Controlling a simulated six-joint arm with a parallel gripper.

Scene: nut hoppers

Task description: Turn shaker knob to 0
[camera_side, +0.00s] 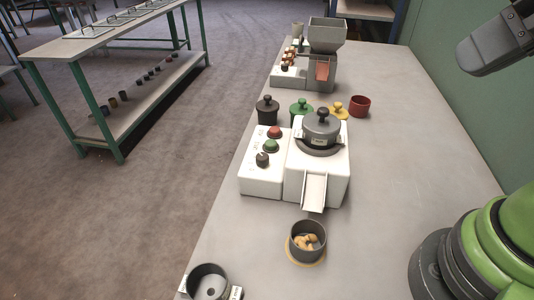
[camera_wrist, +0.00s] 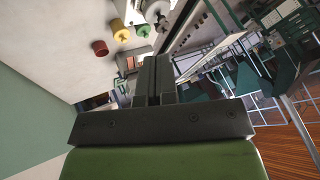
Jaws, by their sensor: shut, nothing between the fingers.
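The shaker is a white machine (camera_side: 334,180) with a grey lidded bowl (camera_side: 321,131) on top and a chute at its front. Its white control box (camera_side: 260,184) stands at its left, with a red button (camera_side: 275,131), a green button (camera_side: 270,146) and a dark knob (camera_side: 262,159). The knob's pointer and scale are too small to read. My gripper (camera_wrist: 153,62) shows in the wrist view, with its two dark fingers together and empty. It is away from the knob.
A grey cup with nuts (camera_side: 307,240) stands before the chute, and another grey cup (camera_side: 209,284) is nearer. Black (camera_side: 267,110), green (camera_side: 301,111) and yellow (camera_side: 338,110) lids and a red cup (camera_side: 359,106) sit behind. A hopper (camera_side: 325,50) stands farther back. The table's right side is clear.

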